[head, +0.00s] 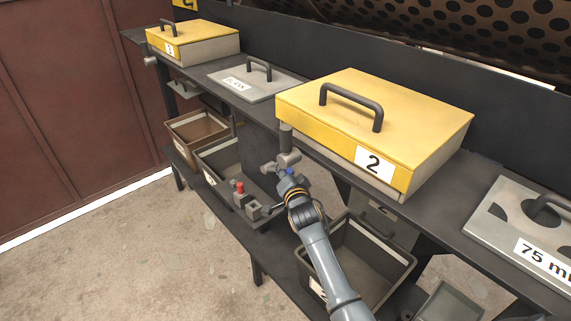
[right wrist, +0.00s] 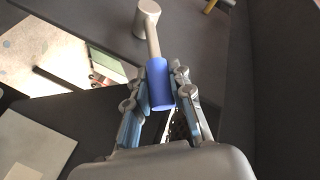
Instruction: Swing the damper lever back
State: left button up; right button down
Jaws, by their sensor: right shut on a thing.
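The damper lever has a grey round hub, a thin rod and a blue grip. In the head view the lever hub (head: 287,158) sits on the shelf front, left of the yellow box marked 2 (head: 400,120). In the right wrist view the blue grip (right wrist: 160,86) lies between the two fingers of my right gripper (right wrist: 160,100), with the rod running up to the hub (right wrist: 147,15). My right gripper (head: 290,180) is shut on the blue grip. In the head view the fingers hide most of the grip. My left gripper is not in view.
A second yellow box (head: 195,38) and a grey handled plate (head: 240,92) stand further left on the shelf. Below are bins (head: 395,262) and a small block with a red knob (head: 240,187). A labelled plate (head: 500,240) lies at right. The perforated drum (head: 480,25) is behind.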

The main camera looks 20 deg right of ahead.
jog(key=r+p, duration=0.1)
jog(key=w+g+p, duration=0.1)
jog(key=p, duration=0.1)
jog(key=r+g+p, duration=0.1)
jog(key=p, duration=0.1)
jog(key=shift+w+a+r+n, duration=0.2)
jog(key=shift+a+r+n, duration=0.05)
jog(key=shift+r+n, duration=0.15)
jog(key=shift+w+a+g+p, duration=0.1)
jog(key=shift+w+g+p, duration=0.15)
jog(key=shift+g+p, duration=0.25)
jog(key=shift+f, duration=0.1)
jog(key=c, duration=1.2)
grip_release()
jog(key=shift+o, duration=0.2)
jog(key=v, duration=1.2)
jog(key=shift+w, duration=0.1)
jog(key=shift+c, duration=0.2)
